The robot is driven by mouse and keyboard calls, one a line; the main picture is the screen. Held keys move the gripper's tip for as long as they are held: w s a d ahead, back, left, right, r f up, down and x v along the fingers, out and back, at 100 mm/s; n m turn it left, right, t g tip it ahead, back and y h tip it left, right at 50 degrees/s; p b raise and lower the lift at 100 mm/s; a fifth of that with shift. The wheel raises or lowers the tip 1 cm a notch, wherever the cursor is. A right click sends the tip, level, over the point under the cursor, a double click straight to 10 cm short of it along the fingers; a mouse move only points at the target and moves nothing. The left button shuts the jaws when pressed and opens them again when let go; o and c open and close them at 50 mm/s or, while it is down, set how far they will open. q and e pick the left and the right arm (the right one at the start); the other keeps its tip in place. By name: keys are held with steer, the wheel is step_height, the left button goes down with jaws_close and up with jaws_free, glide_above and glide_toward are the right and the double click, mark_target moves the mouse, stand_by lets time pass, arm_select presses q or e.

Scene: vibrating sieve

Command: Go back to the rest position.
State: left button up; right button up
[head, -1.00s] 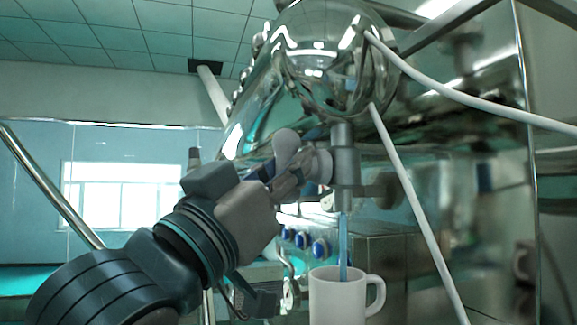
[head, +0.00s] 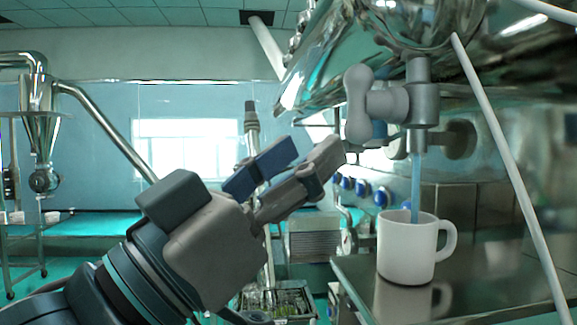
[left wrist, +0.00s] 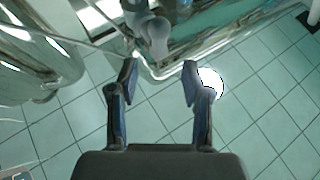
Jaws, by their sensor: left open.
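My left gripper (head: 314,153) is open and empty, its fingers pointing up and right toward the tap handle (head: 358,103). A small gap seems to separate the fingers from the handle. In the left wrist view the two fingers (left wrist: 160,72) are spread with nothing between them, and the handle (left wrist: 157,38) lies beyond their tips. A blue stream (head: 416,185) runs from the tap spout (head: 421,110) into a white mug (head: 406,250). My right gripper is not in view.
The mug stands on a dark ledge (head: 465,272) at the right. A white hose (head: 510,165) hangs in front of the steel machine. A tray of small items (head: 277,303) is below my gripper. Floor to the left looks open.

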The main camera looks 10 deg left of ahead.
arm_select(q)
steer(key=shift+s+a+f, duration=0.35)
steer(key=shift+f, duration=0.05)
